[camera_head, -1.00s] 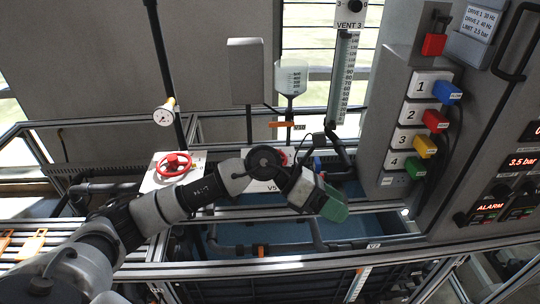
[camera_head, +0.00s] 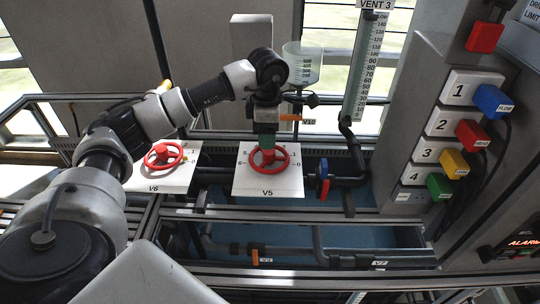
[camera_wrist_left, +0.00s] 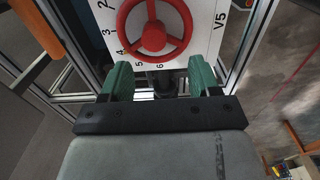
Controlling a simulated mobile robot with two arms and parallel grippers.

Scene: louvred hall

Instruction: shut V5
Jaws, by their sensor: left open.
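V5 is a red handwheel (camera_head: 263,160) on a white plate (camera_head: 284,184) labelled V5, with numbers around the wheel. My left gripper (camera_head: 267,140) is over the wheel's far side in the head view and hides part of it. In the left wrist view its two green fingers (camera_wrist_left: 158,76) stand apart with nothing between them. The red wheel (camera_wrist_left: 155,28) shows beyond the fingertips in that view. I cannot tell whether a finger touches the wheel. My right gripper is not in view.
A second red handwheel, V6 (camera_head: 163,156), is on a plate to the left. A clear funnel (camera_head: 303,62) stands behind. Numbered coloured plugs (camera_head: 490,101) are on the grey panel at the right.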

